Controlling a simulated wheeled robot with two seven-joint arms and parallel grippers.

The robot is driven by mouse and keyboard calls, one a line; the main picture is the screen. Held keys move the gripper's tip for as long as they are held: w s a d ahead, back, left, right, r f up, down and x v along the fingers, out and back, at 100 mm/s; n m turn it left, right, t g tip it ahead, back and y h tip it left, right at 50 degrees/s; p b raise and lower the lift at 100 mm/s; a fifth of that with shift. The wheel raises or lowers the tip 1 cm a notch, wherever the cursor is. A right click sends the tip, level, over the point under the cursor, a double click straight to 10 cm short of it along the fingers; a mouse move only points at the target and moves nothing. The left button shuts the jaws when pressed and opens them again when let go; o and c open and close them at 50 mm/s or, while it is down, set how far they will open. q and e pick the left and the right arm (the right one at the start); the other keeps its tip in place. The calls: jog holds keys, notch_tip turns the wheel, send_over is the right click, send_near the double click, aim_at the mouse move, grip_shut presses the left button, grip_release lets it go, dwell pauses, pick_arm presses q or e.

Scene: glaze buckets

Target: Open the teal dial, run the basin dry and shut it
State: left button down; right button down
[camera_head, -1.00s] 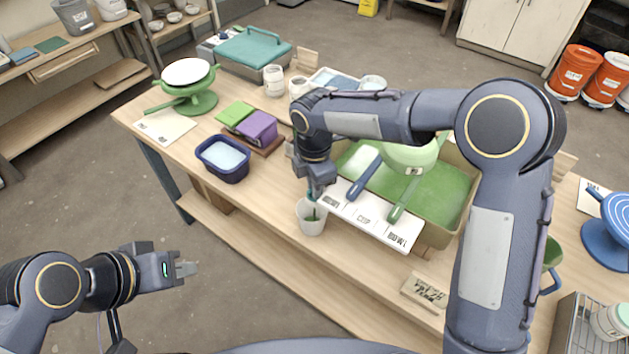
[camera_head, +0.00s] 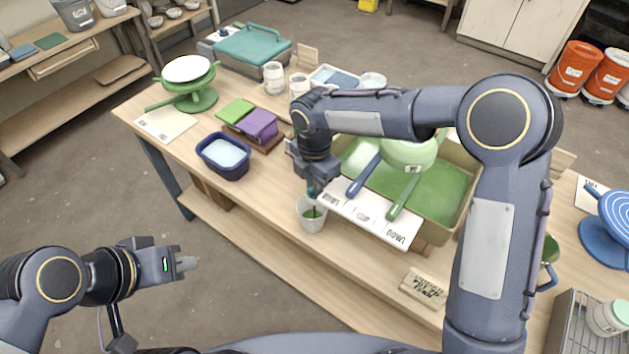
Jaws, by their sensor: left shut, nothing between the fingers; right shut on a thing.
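The basin (camera_head: 456,221) is a tan-walled tray of green liquid on the workbench. A white labelled strip (camera_head: 366,217) runs along its front. My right gripper (camera_head: 312,190) points down at the basin's front left corner, shut on the teal dial (camera_head: 311,193), which is mostly hidden by the fingers. A white bucket (camera_head: 311,222) sits just below that gripper with green liquid (camera_head: 313,212) inside. A thin dark green streak shows above the liquid. The dial's exact angle cannot be told. My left gripper (camera_head: 187,264) is shut and empty, off the bench's front left.
A green ladle (camera_head: 403,199) and a blue-handled one (camera_head: 364,176) lie over the basin. A wooden sign (camera_head: 424,290) sits at the front.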

jog(key=c, duration=1.5)
grip_release()
